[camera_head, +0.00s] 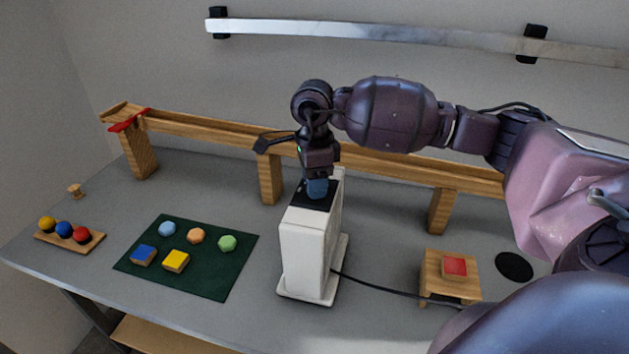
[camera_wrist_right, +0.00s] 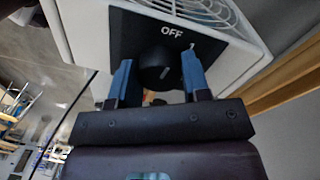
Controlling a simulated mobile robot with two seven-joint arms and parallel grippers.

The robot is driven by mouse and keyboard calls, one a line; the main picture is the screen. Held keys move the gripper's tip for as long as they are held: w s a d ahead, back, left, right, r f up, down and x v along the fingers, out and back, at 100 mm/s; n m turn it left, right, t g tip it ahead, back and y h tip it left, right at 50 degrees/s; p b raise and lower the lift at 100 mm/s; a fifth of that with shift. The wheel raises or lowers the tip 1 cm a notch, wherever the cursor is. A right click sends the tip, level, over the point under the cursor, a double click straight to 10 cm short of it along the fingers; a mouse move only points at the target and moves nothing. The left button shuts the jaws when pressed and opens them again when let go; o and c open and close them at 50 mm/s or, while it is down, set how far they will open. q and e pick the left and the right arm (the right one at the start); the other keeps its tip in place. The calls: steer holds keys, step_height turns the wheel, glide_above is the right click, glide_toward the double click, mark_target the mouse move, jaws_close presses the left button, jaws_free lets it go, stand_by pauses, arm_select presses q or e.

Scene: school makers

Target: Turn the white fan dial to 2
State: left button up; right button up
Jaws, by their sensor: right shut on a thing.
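The white fan (camera_head: 306,246) stands upright on the grey table, with a black panel on its top. In the right wrist view the fan's white housing (camera_wrist_right: 85,30) shows, with the word OFF on the black panel and part of a grille. The round black dial (camera_wrist_right: 160,66) sits between the two blue fingers of my right gripper (camera_wrist_right: 158,75), which is shut on it. In the head view my right gripper (camera_head: 318,187) reaches down onto the fan's top and hides the dial. No number on the panel is readable. My left gripper is not in view.
A wooden ramp (camera_head: 216,132) on posts runs behind the fan. A dark green mat (camera_head: 200,280) with several coloured blocks lies left of it. A wooden stand (camera_head: 437,283) with a red button is at right. A black cable (camera_head: 385,290) runs from the fan.

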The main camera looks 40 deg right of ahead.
steer(key=m, duration=0.7)
steer(key=shift+r, duration=0.1)
steer(key=m, duration=0.3)
steer(key=shift+d+m+t+y, duration=0.1)
steer(key=shift+m+t+y, duration=0.2)
steer(key=shift+m+p, duration=0.3)
steer(key=shift+m, duration=1.5)
steer(key=o, duration=0.9)
steer(key=r, duration=1)
steer(key=shift+d+r, duration=0.35)
steer(key=shift+r, duration=0.05)
